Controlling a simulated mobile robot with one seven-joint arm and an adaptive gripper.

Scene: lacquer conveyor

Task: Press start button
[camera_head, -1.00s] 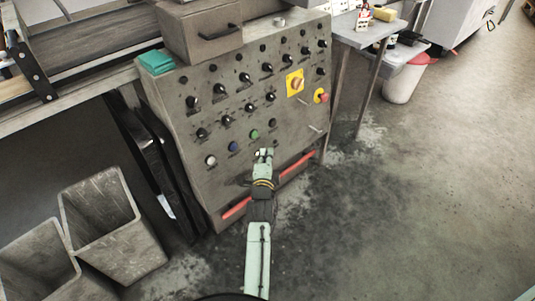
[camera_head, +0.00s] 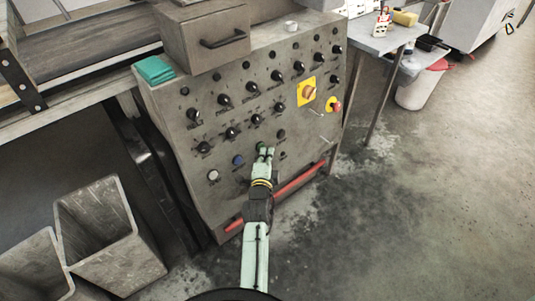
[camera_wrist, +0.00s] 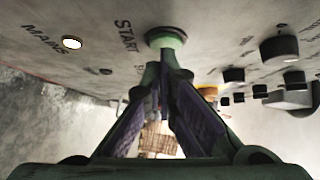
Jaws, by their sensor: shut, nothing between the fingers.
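The green start button (camera_wrist: 166,38) sits on the grey control panel with the printed word START beside it in the wrist view. In the head view the green button (camera_head: 261,146) is partly covered by my gripper. My gripper (camera_head: 265,151) is shut and empty, its fingertips at the button. In the wrist view the fingertips of my gripper (camera_wrist: 165,62) meet just at the near edge of the button. I cannot tell whether they touch it.
A blue button (camera_head: 238,160) and a white button (camera_head: 213,175) lie left of the green one. A black knob (camera_head: 281,134) lies right. A red emergency button (camera_head: 334,106) is further right. A red bar (camera_head: 300,181) runs along the panel's lower edge.

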